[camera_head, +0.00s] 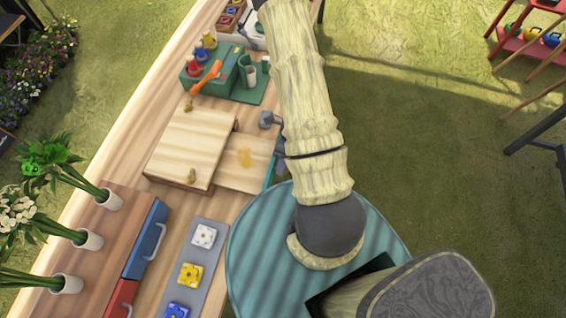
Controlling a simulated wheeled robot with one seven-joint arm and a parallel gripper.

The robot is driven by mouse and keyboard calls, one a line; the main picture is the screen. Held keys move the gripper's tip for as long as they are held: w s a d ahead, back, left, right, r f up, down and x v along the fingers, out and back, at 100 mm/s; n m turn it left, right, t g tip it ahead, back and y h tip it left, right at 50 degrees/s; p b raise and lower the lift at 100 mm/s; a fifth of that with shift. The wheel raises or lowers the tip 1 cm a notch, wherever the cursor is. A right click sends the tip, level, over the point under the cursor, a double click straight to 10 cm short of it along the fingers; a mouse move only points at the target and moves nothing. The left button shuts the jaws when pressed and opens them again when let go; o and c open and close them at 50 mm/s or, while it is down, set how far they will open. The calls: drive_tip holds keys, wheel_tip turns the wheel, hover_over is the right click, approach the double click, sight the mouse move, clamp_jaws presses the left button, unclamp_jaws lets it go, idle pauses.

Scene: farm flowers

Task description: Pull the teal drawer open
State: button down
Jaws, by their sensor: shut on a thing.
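The teal drawer (269,176) stands out to the right from under a wooden box (195,146) on the bench. Its teal front edge shows as a thin strip, and its pale wooden floor, with an orange-yellow patch, is exposed. My gripper (281,162) is at the drawer's front, shut on its handle. My forearm covers most of the gripper and the handle, so the grip itself is largely hidden.
A chest with a blue drawer (147,237) and a red drawer (122,300) stands at lower left beside vases of flowers. A grey tray (208,236) holds flower blocks. A green stand (221,78) is behind the box. Grass lies right of the bench.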

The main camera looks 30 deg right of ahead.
drive_tip(key=c, duration=1.2)
unclamp_jaws()
drive_tip(key=shift+c, duration=0.2)
drive_tip(key=v, duration=1.7)
drive_tip(key=shift+r, duration=0.2)
drive_tip(key=a+r+n+t+h, duration=0.2)
drive_tip(key=a+r+n, duration=0.3)
drive_tip(key=n, duration=0.9)
drive_tip(key=s+a+r+n+t+h, duration=0.1)
drive_tip(key=a+r+n, duration=0.5)
drive_tip(key=n, duration=0.9)
drive_tip(key=shift+s+a+t+h, duration=0.2)
drive_tip(key=shift+a+t+h, duration=0.45)
drive_tip(key=shift+t, duration=0.65)
